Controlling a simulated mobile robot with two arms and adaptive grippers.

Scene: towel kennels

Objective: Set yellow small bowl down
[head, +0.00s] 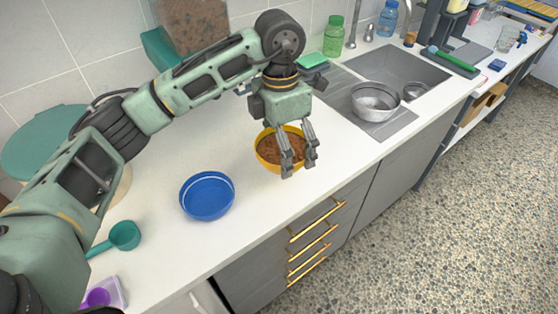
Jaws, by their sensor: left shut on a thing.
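The yellow small bowl (265,154) is in the head view near the middle of the white counter, with brown food in it. It looks upright. My left gripper (298,171) points down at the bowl's front right side and is shut on its rim. The fingers hide part of that rim. I cannot tell whether the bowl's base touches the counter. My right gripper is not in view.
A blue bowl (207,196) stands to the left on the counter (165,255). A teal scoop (124,236) lies farther left. A metal bowl (375,101) is by the sink at the right. The counter's front edge is close to the yellow bowl.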

